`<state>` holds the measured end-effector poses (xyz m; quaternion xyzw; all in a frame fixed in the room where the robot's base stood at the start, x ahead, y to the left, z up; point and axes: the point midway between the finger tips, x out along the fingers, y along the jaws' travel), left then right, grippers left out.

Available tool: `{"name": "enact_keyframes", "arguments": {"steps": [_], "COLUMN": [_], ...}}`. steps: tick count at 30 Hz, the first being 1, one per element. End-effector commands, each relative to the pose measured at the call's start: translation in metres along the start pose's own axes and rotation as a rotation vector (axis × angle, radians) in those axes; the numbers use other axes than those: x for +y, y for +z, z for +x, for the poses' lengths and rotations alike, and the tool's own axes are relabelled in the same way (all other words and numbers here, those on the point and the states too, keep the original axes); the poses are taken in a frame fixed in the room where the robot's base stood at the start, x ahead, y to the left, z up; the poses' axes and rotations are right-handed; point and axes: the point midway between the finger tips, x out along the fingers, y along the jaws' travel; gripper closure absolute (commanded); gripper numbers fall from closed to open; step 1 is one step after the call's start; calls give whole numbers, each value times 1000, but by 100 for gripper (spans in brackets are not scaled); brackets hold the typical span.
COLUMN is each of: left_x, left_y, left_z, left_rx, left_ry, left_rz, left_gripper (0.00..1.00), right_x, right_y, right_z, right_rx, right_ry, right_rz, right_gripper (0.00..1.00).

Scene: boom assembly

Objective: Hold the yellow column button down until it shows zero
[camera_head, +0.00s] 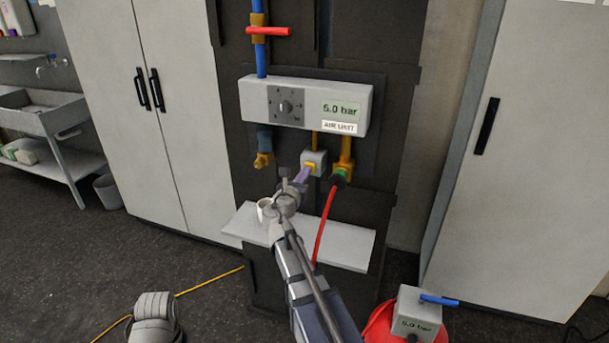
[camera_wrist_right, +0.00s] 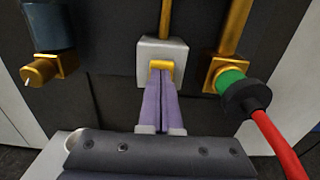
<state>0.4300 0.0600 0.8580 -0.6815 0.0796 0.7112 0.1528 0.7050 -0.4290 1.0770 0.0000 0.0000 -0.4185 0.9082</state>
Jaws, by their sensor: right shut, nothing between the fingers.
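The yellow column button (camera_head: 310,167) sits on a light grey block (camera_head: 319,158) under the air unit. It also shows in the right wrist view (camera_wrist_right: 161,65). My right gripper (camera_head: 302,175) is shut and empty, with its purple fingertips at the button's front; they look to be touching it, but how far it is pressed I cannot tell. The air unit (camera_head: 253,101) has a dial (camera_head: 286,106) and a display (camera_head: 341,111) that reads 5.0 bar. My left gripper is not in view.
A red hose (camera_head: 325,225) hangs from a green coupling (camera_head: 340,176) right of the button. A brass outlet (camera_head: 263,160) is on the left. A white shelf (camera_head: 345,246) with a cup (camera_head: 265,210) is below.

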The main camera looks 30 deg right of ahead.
Motion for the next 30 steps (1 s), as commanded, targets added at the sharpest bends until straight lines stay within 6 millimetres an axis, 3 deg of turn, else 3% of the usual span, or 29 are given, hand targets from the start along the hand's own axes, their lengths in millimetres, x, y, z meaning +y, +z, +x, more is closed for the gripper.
{"name": "enact_keyframes", "arguments": {"steps": [9, 30], "left_x": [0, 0], "left_y": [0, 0], "left_z": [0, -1], "left_rx": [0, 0], "left_ry": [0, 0], "left_rz": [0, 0], "left_gripper": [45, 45], "right_x": [0, 2], "right_y": [0, 1], "right_z": [25, 30], "right_rx": [0, -3], "right_ry": [-3, -4], "right_rz": [0, -4], "right_gripper": [100, 100]}}
